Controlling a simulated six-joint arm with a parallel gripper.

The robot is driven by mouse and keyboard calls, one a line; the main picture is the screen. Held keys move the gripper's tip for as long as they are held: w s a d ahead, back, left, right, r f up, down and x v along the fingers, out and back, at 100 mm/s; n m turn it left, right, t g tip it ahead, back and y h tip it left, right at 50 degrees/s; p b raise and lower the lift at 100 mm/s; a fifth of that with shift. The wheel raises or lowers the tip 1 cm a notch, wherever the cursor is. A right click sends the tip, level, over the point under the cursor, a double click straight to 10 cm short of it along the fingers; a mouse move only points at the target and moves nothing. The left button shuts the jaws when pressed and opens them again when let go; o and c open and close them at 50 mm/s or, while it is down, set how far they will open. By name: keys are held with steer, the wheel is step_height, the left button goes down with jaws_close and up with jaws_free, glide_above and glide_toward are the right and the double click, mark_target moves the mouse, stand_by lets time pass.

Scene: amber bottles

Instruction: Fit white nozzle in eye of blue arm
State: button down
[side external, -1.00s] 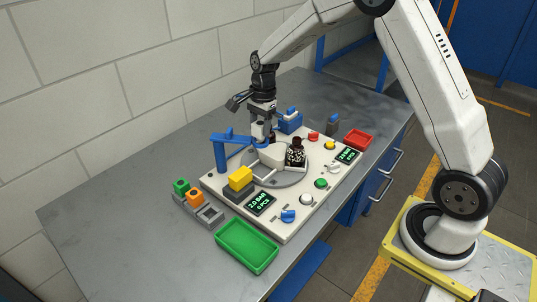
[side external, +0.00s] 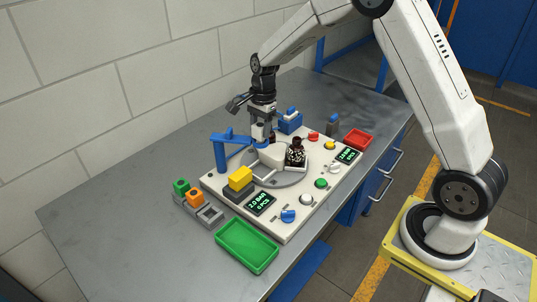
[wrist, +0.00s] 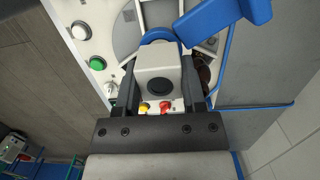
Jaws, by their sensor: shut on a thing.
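The white nozzle (wrist: 157,70) shows in the wrist view as a pale block with a dark round hole, between the two fingers. My gripper (wrist: 155,88) is shut on it. In the side view my gripper (side external: 262,132) points down at the free end of the blue arm (side external: 234,136), above the round dial. The blue arm (wrist: 232,14) also shows at the top of the wrist view. Its blue rounded end, the eye (wrist: 163,36), lies just beyond the nozzle and is partly hidden by it. I cannot tell whether the nozzle is inside the eye.
An amber bottle (side external: 297,153) stands on the dial beside a white hub (side external: 272,156). A yellow block (side external: 240,178), buttons and displays sit on the panel. A green tray (side external: 247,247) and red tray (side external: 357,139) lie beside it. The table's left side is clear.

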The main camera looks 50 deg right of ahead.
steer(key=shift+f, duration=0.45)
stand_by(0.4)
jaws_free()
stand_by(0.3)
steer(key=shift+r, duration=0.2)
steer(key=shift+r, duration=2.8)
steer(key=s+a+f+n+t, duration=0.1)
steer(key=s+a+n, duration=0.2)
steer(key=s+n, duration=0.6)
steer(key=s+a+f+n+t+h, duration=0.1)
steer(key=s+a+f+n, duration=0.1)
steer(key=s+n, duration=0.7)
steer(key=shift+s+a+t, duration=0.3)
steer(key=shift+s+a, duration=0.4)
steer(key=shift+s, duration=0.5)
